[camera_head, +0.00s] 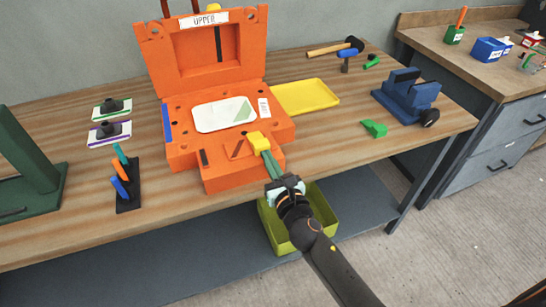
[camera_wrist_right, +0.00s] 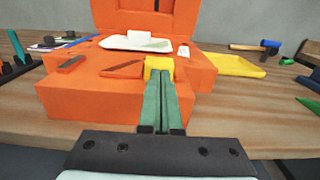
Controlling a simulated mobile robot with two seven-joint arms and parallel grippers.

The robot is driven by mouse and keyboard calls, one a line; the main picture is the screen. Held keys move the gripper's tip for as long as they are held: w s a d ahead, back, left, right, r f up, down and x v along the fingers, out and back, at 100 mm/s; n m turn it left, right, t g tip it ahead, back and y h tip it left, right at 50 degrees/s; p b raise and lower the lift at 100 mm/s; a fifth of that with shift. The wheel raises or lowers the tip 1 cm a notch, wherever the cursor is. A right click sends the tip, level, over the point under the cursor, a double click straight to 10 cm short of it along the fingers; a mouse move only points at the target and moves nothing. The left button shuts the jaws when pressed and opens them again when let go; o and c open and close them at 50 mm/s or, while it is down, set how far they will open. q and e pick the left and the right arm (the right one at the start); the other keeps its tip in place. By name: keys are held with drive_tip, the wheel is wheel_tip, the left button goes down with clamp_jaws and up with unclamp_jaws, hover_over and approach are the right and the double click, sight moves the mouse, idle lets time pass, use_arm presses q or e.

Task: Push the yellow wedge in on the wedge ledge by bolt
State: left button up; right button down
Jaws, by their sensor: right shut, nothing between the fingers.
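The yellow wedge (camera_head: 257,141) sits at the front right edge of the orange mould's lower half (camera_head: 215,178), on its ledge. In the right wrist view the wedge (camera_wrist_right: 158,68) is straight ahead of the fingertips. My right gripper (camera_head: 268,160) is shut with nothing between its green fingers, and their tips are at the wedge's front face. In the right wrist view the gripper (camera_wrist_right: 160,85) hides the wedge's lower part. I cannot tell whether the tips touch it. No bolt can be made out clearly. My left gripper is not in view.
The mould's upper half (camera_head: 208,50) stands open behind. A yellow tray (camera_head: 318,97) lies to its right, with a green wedge (camera_head: 374,128) and a blue vise (camera_head: 408,98) beyond. A tool stand (camera_head: 128,190) is on the left. A yellow-green bin (camera_head: 322,210) is below the bench edge.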

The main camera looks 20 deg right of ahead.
sight(260, 141)
drive_tip(key=shift+w, duration=0.25)
idle(0.3)
drive_tip(key=w, duration=0.5)
drive_tip(key=shift+w+a, duration=0.15)
drive_tip(key=shift+w, duration=0.45)
drive_tip(key=shift+r, duration=0.15)
